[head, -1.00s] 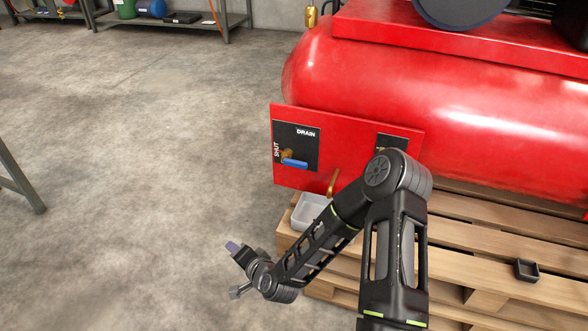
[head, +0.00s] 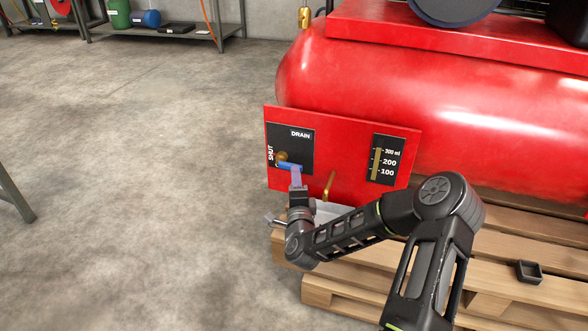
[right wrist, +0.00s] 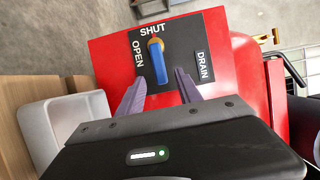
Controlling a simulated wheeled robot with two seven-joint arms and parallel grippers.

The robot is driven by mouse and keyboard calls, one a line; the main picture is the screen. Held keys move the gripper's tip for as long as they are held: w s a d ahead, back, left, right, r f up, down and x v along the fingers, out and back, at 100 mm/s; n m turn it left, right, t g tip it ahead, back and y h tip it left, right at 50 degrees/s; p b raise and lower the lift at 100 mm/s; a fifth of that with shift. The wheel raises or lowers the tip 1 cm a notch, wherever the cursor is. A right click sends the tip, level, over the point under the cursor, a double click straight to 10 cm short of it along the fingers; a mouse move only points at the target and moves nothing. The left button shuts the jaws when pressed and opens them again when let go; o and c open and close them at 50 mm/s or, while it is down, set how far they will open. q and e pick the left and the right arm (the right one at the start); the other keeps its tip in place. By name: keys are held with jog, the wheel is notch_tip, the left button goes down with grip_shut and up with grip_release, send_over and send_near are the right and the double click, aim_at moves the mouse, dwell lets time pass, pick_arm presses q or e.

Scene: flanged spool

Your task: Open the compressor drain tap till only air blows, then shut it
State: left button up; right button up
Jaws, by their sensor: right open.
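The drain tap's blue lever (head: 289,167) sits on a brass stem on the black DRAIN plate (head: 302,142), on the red panel. It lies level in the head view. In the right wrist view the lever (right wrist: 159,66) has its stem end by the word SHUT, with OPEN to its left. My right gripper (head: 296,177) is open just below the lever. In the wrist view the lever's free end appears between the fingertips (right wrist: 160,83), with gaps both sides. A brass outlet pipe (head: 329,185) points down over a grey tray (right wrist: 76,122), mostly hidden by my arm. My left gripper is out of view.
A gauge (head: 388,160) marked 100 to 300 ml is on the panel's right, with a yellowish column. The red tank (head: 400,85) stands on a wooden pallet (head: 500,255). A small black square dish (head: 529,271) lies on the pallet. The floor to the left is clear.

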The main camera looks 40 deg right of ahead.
jog(key=b+x, duration=0.2)
jog(key=x, duration=0.4)
jog(key=shift+w+d, duration=0.1)
jog(key=shift+w, duration=0.1)
grip_shut()
dwell(1.2)
